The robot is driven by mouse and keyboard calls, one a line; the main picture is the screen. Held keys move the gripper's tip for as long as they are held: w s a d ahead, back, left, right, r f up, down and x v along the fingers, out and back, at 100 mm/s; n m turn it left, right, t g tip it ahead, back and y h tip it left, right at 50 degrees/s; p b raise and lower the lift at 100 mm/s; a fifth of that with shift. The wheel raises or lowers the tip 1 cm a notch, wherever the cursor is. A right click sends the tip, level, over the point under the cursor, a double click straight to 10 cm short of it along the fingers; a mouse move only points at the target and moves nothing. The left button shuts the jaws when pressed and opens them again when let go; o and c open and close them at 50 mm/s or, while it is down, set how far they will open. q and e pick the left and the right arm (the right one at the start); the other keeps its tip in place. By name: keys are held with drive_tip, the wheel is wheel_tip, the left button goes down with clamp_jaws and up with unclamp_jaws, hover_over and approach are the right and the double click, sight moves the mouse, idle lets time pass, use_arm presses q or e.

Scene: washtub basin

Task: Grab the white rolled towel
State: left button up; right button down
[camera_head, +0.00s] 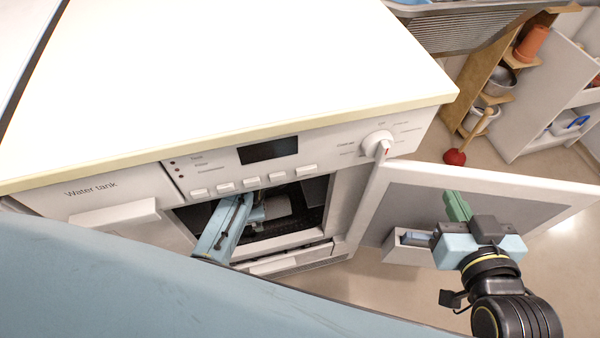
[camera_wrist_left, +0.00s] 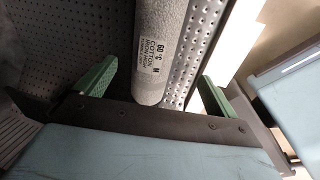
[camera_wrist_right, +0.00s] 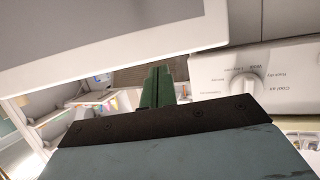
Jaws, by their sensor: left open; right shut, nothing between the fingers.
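The white rolled towel (camera_wrist_left: 160,50) looks grey in the shade and carries a printed care label. In the left wrist view it lies inside the perforated metal drum, its near end between the two green fingers. My left gripper (camera_wrist_left: 160,88) is open, a finger on each side of the towel, with gaps visible on both sides. In the head view my left arm reaches into the washing machine opening (camera_head: 315,205), and its fingertips are hard to make out there. My right gripper (camera_head: 457,205) is shut and empty in front of the open door (camera_head: 400,185); it also shows in the right wrist view (camera_wrist_right: 157,86).
The washing machine's white top (camera_head: 220,70) is bare. Its control panel has a round knob (camera_head: 377,143). The opening's frame closely surrounds my left arm. A red plunger (camera_head: 456,157) and shelves (camera_head: 505,85) stand at the back right. The floor right of the machine is mostly clear.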

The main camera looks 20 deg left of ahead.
use_arm(q)
drive_tip(key=shift+w+a+f+b, duration=0.1)
drive_tip(key=shift+w+f+b, duration=0.15)
drive_tip(key=shift+f+b, duration=0.2)
drive_tip(key=shift+w+a+f+b, duration=0.1)
drive_tip(key=shift+w+f+b, duration=0.15)
drive_tip(key=shift+f, duration=0.25)
drive_tip(key=shift+f+b, duration=0.3)
drive_tip(key=shift+w+f+b, duration=0.2)
drive_tip(key=shift+f+b, duration=0.4)
drive_tip(key=shift+b+x, duration=0.9)
drive_tip(key=shift+x, duration=0.1)
drive_tip(key=shift+b+x, duration=0.6)
drive_tip(key=shift+x, duration=0.2)
drive_tip(key=shift+w, duration=0.1)
use_arm(e)
drive_tip(key=s+r+t+y, duration=0.2)
drive_tip(key=r+t, duration=0.4)
drive_tip(key=r, duration=0.1)
drive_tip(key=s+a+r+t+y, duration=0.1)
drive_tip(key=r+t+y, duration=0.1)
drive_tip(key=r+t, duration=0.5)
drive_tip(key=shift+s+r, duration=0.4)
drive_tip(key=shift+r, duration=0.2)
use_arm(q)
drive_tip(key=c, duration=1.1)
drive_tip(key=shift+c, duration=0.3)
